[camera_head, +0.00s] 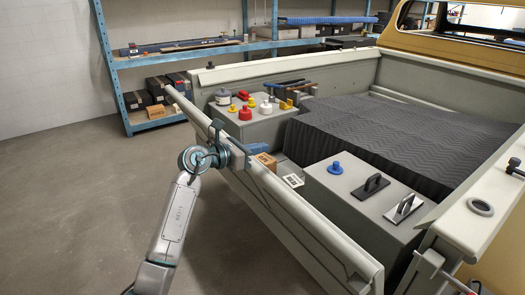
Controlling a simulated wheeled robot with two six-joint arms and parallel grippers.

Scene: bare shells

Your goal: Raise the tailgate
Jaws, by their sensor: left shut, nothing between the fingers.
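The tailgate (300,215) is a long pale grey panel running diagonally from the upper left to the lower right across the rear of the truck bed. It stands partly up and leans outward, with a gap between its near end and the bed's side post (437,250). My left gripper (223,142) is at the tailgate's upper edge, left of its middle, and is shut with nothing held. Its fingertips are small and partly hidden against the panel, so I cannot tell whether they touch it. My right gripper is not in view.
The truck bed holds grey boxes (350,205) with handles and knobs, a dark ribbed mat (400,140) and several small red, yellow and white containers (246,113). A blue shelf rack (108,55) stands behind. The floor (80,200) on the left is clear.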

